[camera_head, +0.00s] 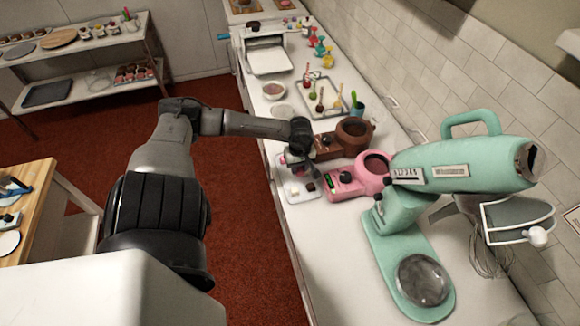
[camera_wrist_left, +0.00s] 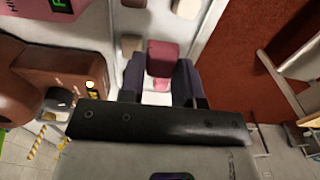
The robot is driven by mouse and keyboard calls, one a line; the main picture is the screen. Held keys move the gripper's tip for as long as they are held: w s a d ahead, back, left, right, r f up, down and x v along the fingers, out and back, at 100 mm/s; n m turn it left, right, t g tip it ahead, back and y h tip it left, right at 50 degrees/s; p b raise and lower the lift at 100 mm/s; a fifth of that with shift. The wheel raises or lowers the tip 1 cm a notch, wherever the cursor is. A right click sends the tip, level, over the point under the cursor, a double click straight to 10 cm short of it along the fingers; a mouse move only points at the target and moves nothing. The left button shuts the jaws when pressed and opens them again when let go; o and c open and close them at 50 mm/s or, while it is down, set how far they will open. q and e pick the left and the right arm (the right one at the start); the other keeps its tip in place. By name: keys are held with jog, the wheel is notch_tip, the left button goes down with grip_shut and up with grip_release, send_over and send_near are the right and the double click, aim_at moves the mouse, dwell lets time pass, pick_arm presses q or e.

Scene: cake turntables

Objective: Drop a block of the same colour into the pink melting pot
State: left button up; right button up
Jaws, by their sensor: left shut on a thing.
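The pink melting pot (camera_head: 345,186) stands on the counter with a dark round bowl opening on top; its pink corner with a green display shows in the left wrist view (camera_wrist_left: 25,8). My left gripper (camera_head: 292,160) is over the white tray (camera_head: 300,197), left of the pink pot. In the left wrist view the gripper (camera_wrist_left: 160,78) is shut on a pink-red block (camera_wrist_left: 162,55) between its dark fingers. I cannot tell whether the block is clear of the tray. A dark block (camera_head: 311,187) lies on the tray. My right gripper is not in view.
A brown melting pot (camera_head: 328,147) stands right behind the pink one, close to my gripper. A mint stand mixer (camera_head: 395,235) stands in front of the pots. A tray with colourful sticks (camera_head: 307,94) and a bowl (camera_head: 273,90) are farther back.

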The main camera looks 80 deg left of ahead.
pick_arm(q)
jog(key=w+d+r+b, duration=0.1)
jog(key=w+d+r, duration=0.2)
jog(key=d+r, duration=0.1)
jog(key=shift+w+d, duration=0.4)
jog(key=shift+d, duration=0.3)
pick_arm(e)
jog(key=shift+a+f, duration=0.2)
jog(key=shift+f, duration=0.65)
